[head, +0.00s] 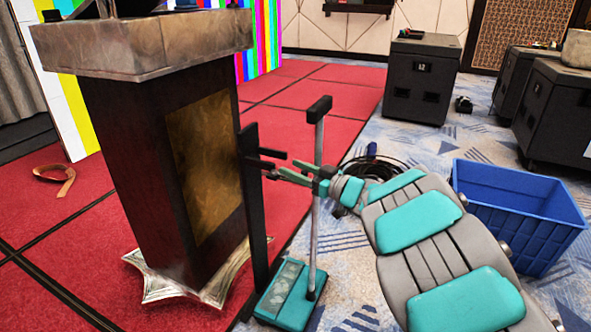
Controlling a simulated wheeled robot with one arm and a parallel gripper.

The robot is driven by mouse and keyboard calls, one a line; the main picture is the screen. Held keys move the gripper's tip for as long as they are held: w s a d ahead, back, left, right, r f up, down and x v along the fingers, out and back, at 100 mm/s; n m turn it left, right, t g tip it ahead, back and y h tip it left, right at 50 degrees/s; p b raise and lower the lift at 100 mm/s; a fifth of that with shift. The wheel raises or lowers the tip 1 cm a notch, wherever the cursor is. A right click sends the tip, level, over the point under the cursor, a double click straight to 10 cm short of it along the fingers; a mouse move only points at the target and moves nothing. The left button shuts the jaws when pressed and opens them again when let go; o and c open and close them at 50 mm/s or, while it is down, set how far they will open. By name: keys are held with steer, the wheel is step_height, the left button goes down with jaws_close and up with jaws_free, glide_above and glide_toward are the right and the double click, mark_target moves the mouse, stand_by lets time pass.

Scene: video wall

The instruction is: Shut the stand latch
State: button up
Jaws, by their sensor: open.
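The stand has a teal base (285,296) on the floor and a tall black upright (254,225). A grey rod (319,140) with a black top piece (320,108) stands upright from the base, right of the black upright. Short dark bars (272,153) show beside the black upright, but I cannot tell whether they belong to the latch. My gripper (282,169) is open, its fingers pointing left toward the upright and crossing close to the rod. I cannot tell whether it touches either. The latch's exact state is unclear.
A dark lectern (150,170) with a stone-like top stands close on the left. A blue crate (520,215) is on the right, beside my arm. Black cases (420,82) stand at the back right. Black coiled cable (375,165) lies behind my arm. Red carpet (310,85) behind is clear.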

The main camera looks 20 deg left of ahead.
jaws_close()
stand_by(0.4)
stand_by(1.0)
